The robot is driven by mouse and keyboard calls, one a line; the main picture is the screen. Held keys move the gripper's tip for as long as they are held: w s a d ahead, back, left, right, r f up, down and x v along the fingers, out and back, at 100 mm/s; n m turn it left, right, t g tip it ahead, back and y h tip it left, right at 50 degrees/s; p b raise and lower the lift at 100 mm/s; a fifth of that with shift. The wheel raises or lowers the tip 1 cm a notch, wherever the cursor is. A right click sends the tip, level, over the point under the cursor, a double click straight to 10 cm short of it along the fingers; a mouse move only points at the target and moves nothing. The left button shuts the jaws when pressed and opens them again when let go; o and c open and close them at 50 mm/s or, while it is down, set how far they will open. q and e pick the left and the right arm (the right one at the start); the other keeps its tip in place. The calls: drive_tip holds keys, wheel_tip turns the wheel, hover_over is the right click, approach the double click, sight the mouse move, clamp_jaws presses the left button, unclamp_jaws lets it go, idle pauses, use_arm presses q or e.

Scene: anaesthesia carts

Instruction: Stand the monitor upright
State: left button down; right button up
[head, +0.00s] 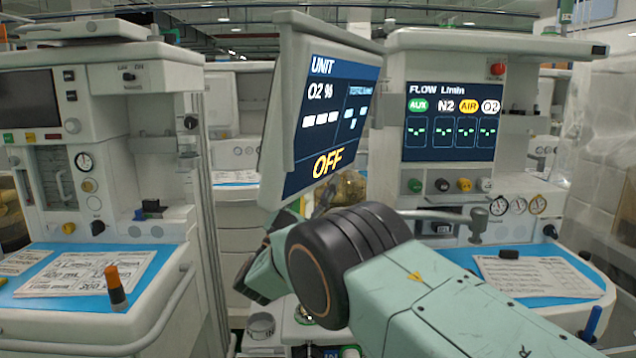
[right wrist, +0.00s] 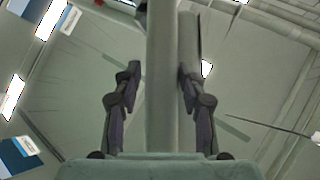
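The monitor (head: 331,110) stands in the middle of the head view, its blue screen reading "UNIT", "O2 %" and "OFF". It is turned to the right and looks tilted. My right arm comes in from the right below it; its fingers are hidden there. In the right wrist view my right gripper (right wrist: 159,80) has its two dark fingers on either side of a pale upright panel (right wrist: 161,120), which looks like the monitor's edge. A gap shows at the left finger; the right one is close to the panel. My left gripper is not in view.
An anaesthesia cart (head: 160,85) stands at left, with papers and an orange-capped bottle (head: 115,288) on its blue top. Another cart (head: 535,180) with a flow screen (head: 450,122) stands at right, close behind the monitor and my arm. A white rail (head: 175,310) edges the left cart.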

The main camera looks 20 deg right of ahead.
drive_tip(key=shift+a, duration=0.2)
drive_tip(key=shift+c, duration=1.4)
drive_tip(key=shift+t, duration=0.3)
clamp_jaws()
drive_tip(key=shift+d, duration=0.15)
